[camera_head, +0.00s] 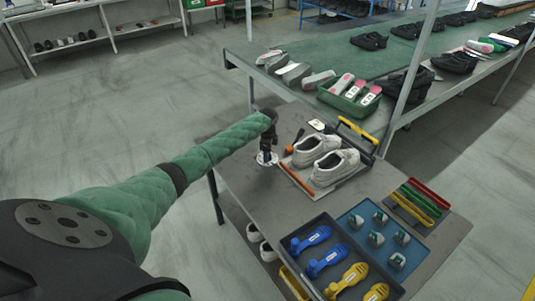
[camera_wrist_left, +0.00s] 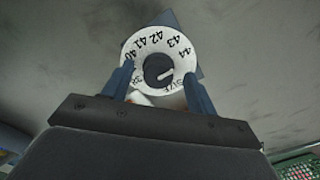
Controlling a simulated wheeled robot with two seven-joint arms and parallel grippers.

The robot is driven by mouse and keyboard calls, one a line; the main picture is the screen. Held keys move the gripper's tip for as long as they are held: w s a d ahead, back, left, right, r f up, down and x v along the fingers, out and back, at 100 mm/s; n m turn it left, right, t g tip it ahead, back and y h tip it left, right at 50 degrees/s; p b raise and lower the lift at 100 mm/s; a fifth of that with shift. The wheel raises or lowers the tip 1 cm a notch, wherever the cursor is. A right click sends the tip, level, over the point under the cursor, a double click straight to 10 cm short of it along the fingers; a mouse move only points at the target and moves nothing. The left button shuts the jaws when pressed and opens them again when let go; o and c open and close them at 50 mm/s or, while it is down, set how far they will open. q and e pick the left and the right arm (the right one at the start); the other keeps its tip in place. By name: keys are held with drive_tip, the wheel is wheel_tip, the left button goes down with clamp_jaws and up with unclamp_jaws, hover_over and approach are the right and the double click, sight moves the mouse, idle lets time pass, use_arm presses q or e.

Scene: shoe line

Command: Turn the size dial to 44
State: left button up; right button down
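The size dial (camera_wrist_left: 186,65) is a white disc with black numbers around its rim and a dark central knob. The numbers 40 to 44 and the word SIZE can be read. A short white mark on the knob points right, roughly between 44 and SIZE. In the head view the dial (camera_head: 262,161) lies on the grey table's left edge, under my left gripper (camera_head: 268,150). In the left wrist view my left gripper (camera_wrist_left: 159,70) has its blue fingers apart on either side of the dial, with the knob between them. Finger contact is unclear. My right gripper is not in view.
White shoes (camera_head: 335,166) stand right of the dial behind an orange bar (camera_head: 297,180). An orange-handled tool (camera_head: 295,142) lies close by. A tray (camera_head: 322,283) of blue and yellow shoe forms is at the front. A conveyor (camera_head: 300,50) with shoes runs behind.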

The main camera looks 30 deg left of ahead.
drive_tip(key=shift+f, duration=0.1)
use_arm(q)
drive_tip(key=shift+r+b, duration=0.3)
wheel_tip(320, 180, up, 6)
drive_tip(key=shift+f+b, duration=0.1)
drive_tip(key=shift+b, duration=0.9)
drive_tip(key=shift+r, duration=0.65)
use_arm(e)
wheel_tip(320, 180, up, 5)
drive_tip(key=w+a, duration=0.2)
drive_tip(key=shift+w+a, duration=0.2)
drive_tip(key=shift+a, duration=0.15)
